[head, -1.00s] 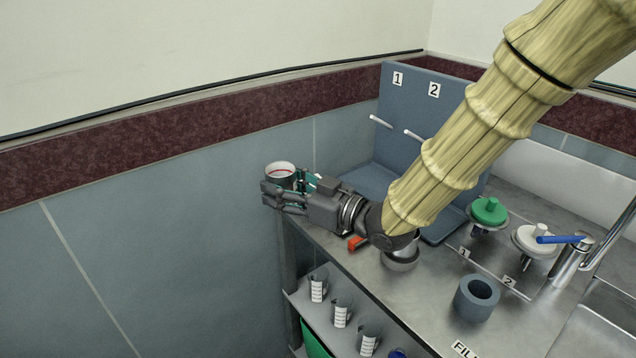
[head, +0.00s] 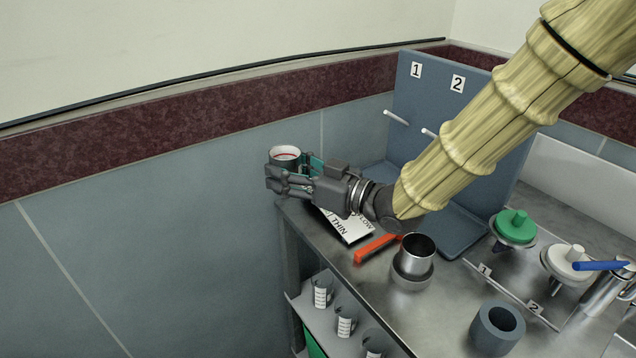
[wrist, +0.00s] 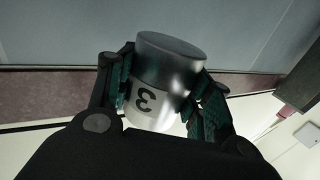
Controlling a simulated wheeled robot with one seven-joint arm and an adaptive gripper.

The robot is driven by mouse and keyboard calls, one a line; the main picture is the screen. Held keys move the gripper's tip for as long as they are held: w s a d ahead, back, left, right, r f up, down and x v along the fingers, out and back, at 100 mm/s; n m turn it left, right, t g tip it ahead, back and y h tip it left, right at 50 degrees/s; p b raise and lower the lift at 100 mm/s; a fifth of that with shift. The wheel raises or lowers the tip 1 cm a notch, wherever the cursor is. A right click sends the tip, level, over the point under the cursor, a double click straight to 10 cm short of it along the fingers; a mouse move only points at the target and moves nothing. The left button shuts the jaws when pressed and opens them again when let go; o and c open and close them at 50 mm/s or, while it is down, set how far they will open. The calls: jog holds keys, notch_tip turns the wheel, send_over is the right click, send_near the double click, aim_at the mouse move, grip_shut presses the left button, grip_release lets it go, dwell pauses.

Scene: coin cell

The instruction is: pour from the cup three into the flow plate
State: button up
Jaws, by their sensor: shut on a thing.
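My gripper (head: 290,180) is shut on cup three (head: 285,153), a metal cup with a white band. It holds the cup upright, mouth up, above the bench's left end. A red line shows inside the mouth; the contents are not clear. In the wrist view the cup (wrist: 165,75) is upside down in the picture, its 3 facing the camera, between the fingers (wrist: 165,92). The flow plate (head: 346,226), a white plate with black lettering including THIN, lies on the bench below and right of my gripper, which partly hides it.
An orange-handled tool (head: 376,249) lies beside the plate. A steel cup (head: 416,252) stands on a round base near it. A blue-grey stand (head: 440,100) marked 1 and 2 with white pegs rises behind. Several beakers (head: 345,322) sit on the lower shelf. The wall is close behind my gripper.

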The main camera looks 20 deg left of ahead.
jog(key=shift+w+d+r+m+p, duration=0.2)
jog(key=shift+w+r+m+p, duration=0.2)
jog(key=shift+m+p, duration=0.35)
jog(key=shift+w+d+r+m+p, duration=0.15)
jog(key=shift+w+r+m+p, duration=0.15)
jog(key=shift+w+m+p, duration=0.45)
jog(key=m, duration=0.1)
jog(key=w+m, duration=0.1)
jog(key=m, duration=0.1)
jog(key=shift+w+d+f+m+y+p, duration=0.25)
jog(key=shift+d+m+y+p, duration=0.1)
jog(key=shift+m+y, duration=0.05)
jog(key=shift+w+r+t, duration=0.1)
jog(key=shift+w+t, duration=0.1)
jog(key=shift+t, duration=0.2)
jog(key=shift+w+d+r+m+p, duration=0.1)
jog(key=shift+r+m+p, duration=0.1)
jog(key=shift+m+p, duration=0.3)
jog(key=shift+w+r+m+p, duration=0.1)
jog(key=shift+r+m+p, duration=0.1)
jog(key=shift+m, duration=0.5)
dwell(0.7)
jog(key=shift+f+m, duration=0.35)
jog(key=shift+m, duration=0.65)
dwell(1.7)
